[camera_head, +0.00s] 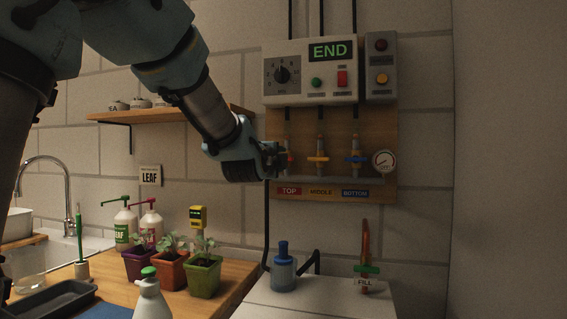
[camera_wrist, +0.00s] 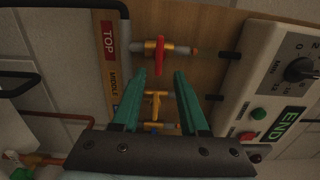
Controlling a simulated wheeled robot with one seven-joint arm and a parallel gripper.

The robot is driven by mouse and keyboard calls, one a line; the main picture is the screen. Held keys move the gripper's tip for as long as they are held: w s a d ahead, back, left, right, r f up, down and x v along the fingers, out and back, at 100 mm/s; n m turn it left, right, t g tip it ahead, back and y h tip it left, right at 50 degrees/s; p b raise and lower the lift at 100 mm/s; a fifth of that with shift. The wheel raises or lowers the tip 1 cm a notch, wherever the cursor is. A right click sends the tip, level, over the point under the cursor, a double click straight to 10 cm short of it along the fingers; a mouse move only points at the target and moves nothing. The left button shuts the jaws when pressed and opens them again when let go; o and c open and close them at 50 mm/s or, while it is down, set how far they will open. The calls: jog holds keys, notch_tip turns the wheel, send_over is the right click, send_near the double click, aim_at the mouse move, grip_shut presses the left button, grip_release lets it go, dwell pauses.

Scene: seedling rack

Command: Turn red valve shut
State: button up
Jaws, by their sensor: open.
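The handle appears just beyond and between the fingertips, with nothing held. In the head view my gripper (camera_head: 277,160) is at the left edge of the valve board (camera_head: 385,125).
The yellow valve (camera_head: 318,158), handle crosswise, and the blue valve (camera_head: 355,158) sit close to the right of the red one. A gauge (camera_head: 384,161) is beyond them. The control box (camera_head: 325,72) reading END hangs above. A blue bottle (camera_head: 284,270) and FILL tap (camera_head: 366,268) stand below.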

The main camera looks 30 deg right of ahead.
jog(key=v, duration=0.6)
jog(key=shift+b, duration=0.4)
